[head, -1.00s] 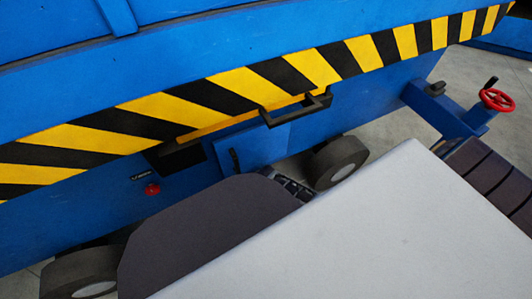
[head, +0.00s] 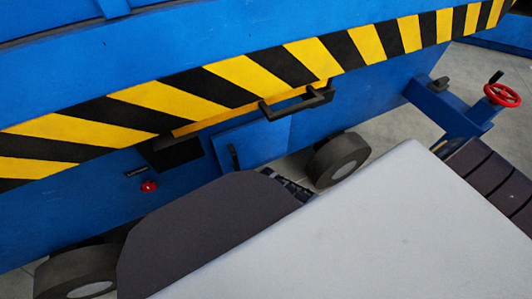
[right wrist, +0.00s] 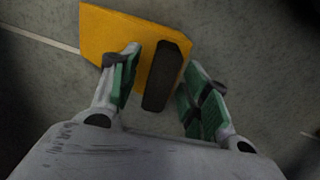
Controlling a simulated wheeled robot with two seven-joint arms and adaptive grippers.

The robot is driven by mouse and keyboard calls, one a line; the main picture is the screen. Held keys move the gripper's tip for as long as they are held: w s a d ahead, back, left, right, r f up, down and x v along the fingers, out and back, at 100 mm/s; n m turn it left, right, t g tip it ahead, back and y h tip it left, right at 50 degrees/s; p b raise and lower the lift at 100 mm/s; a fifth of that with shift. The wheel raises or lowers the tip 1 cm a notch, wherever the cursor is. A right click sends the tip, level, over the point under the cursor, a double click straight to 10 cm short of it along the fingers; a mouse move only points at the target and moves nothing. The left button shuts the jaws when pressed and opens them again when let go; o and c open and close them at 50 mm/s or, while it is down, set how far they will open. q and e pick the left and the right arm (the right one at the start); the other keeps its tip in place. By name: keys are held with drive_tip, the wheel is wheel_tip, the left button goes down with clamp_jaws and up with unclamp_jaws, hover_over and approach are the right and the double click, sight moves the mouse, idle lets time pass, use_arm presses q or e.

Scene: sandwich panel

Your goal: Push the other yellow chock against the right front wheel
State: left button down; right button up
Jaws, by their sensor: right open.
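The yellow chock (right wrist: 108,34) lies at the top of the right wrist view, with a dark bar (right wrist: 166,78) on its near right side. My right gripper (right wrist: 161,66) is open. Its green-padded fingers stand on either side of the dark bar, the left finger overlapping the yellow part. I cannot tell whether they touch it. In the head view, one dark wheel (head: 338,160) stands under the blue machine near the centre and another wheel (head: 76,272) at lower left. No chock shows there. My left gripper is not in view.
The blue machine (head: 70,208) with its striped edge spans the head view. A black handle (head: 296,106) sticks out from it, and a red handwheel (head: 502,95) stands at the right. Grey floor (head: 400,125) shows between the central wheel and the handwheel.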

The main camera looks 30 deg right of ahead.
clamp_jaws()
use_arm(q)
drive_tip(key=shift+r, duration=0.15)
use_arm(e)
drive_tip(key=shift+d, duration=0.15)
